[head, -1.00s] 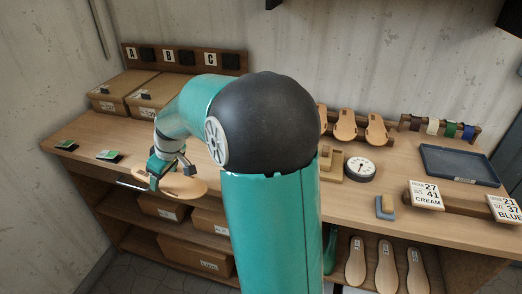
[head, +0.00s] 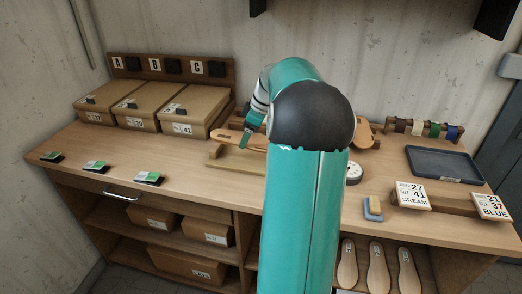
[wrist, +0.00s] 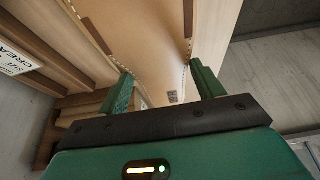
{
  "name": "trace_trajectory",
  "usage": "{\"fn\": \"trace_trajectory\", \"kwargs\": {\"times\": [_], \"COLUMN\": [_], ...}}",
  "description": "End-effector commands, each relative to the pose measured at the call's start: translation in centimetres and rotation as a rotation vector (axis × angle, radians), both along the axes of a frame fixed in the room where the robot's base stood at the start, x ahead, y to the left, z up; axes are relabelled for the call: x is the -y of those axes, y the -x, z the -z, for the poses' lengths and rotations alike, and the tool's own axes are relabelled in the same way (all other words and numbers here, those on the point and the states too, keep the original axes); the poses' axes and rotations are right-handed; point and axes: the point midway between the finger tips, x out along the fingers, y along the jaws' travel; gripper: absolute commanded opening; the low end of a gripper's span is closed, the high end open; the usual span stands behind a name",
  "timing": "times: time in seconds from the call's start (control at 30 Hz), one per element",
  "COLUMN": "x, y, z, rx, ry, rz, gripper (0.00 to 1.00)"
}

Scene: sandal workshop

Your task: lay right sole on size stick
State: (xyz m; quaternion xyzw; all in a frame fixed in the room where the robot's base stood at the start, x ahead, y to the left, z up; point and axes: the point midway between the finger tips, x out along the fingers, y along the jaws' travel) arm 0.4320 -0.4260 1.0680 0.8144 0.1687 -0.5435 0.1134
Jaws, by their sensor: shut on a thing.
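The tan sole (head: 228,136) with small dark slots is in my gripper (head: 246,142), toward the back of the bench in the head view. In the wrist view the sole (wrist: 150,40) fills the top middle, between the two green fingers of my gripper (wrist: 166,88). The gripper is shut on it. A pale wooden stand (head: 232,166), which looks like the size stick, lies just below the sole. My arm hides its right part. I cannot tell whether the sole touches it.
Lidded boxes (head: 187,106) stand behind left, under the A, B, C board (head: 170,68). Green-and-white cards (head: 149,178) lie along the front edge. A round dial (head: 353,172), a small block (head: 373,207), a dark tray (head: 444,164) and size cards (head: 412,195) are at the right.

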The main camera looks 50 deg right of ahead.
Motion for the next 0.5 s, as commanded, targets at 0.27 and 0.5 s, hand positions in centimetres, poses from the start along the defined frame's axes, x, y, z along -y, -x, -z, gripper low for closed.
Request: {"fn": "trace_trajectory", "kwargs": {"times": [0.27, 0.5], "x": [4.5, 5.8], "y": [0.4, 0.4], "z": [4.5, 6.2], "rx": [-0.001, 0.0], "ry": [-0.002, 0.0], "rz": [0.001, 0.001], "gripper": [0.42, 0.42]}}
